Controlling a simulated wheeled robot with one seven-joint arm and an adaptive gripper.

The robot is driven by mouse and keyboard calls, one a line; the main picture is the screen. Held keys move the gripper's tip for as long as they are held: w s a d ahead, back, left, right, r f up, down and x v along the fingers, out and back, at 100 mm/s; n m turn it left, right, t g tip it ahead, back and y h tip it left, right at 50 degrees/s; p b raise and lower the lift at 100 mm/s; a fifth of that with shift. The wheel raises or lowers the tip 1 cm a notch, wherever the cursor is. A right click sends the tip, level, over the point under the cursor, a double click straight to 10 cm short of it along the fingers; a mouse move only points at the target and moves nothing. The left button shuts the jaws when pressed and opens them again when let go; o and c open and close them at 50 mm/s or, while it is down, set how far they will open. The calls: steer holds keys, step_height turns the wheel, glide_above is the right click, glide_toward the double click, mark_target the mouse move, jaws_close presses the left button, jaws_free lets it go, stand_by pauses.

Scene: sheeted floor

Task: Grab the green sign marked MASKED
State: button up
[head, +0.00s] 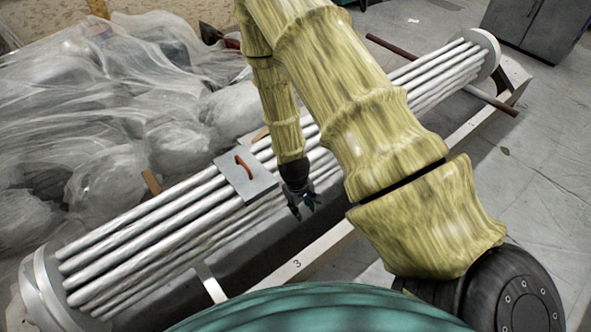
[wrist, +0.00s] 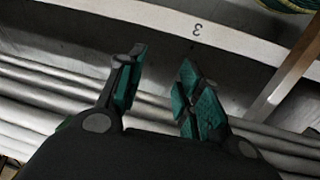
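I cannot make out a green sign marked MASKED in either view. My gripper (head: 307,206) hangs beside the near edge of the silver tube bundle, right of a grey plate. In the wrist view my gripper (wrist: 162,68) has its two teal-padded fingers apart, with nothing seen held between them. It is open. My arm hides part of the tubes and the floor behind it in the head view.
The silver tube bundle (head: 180,225) runs diagonally on a pale frame (head: 310,253) marked 3. A grey plate (head: 262,187) with a red handle (head: 243,166) lies on it. Plastic-wrapped objects (head: 110,110) fill the left. A grey cabinet (head: 535,25) stands top right; floor (head: 545,165) is clear at right.

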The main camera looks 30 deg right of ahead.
steer(key=shift+n+y, duration=0.3)
steer(key=shift+y, duration=0.5)
steer(key=w+d+r+b, duration=0.1)
steer(key=w+d+r, duration=0.1)
steer(key=w+r, duration=0.2)
steer(key=w+d+r+b, duration=0.2)
steer(key=w+d+r, duration=0.1)
steer(key=w, duration=0.4)
steer(key=w+d+r+b, duration=0.1)
steer(key=w+d+r, duration=0.1)
steer(key=w+r, duration=0.3)
steer(key=shift+w+d+r+b, duration=0.1)
steer(key=shift+w+d+b, duration=0.1)
steer(key=shift+w, duration=0.2)
steer(key=shift+w+d+r+b, duration=0.1)
steer(key=shift+w+d+b, duration=0.1)
steer(key=shift+w, duration=0.2)
steer(key=shift+w+f+b, duration=0.15)
steer(key=shift+f+b, duration=0.2)
steer(key=shift+f, duration=4.9)
steer(key=shift+c, duration=0.4)
jaws_close()
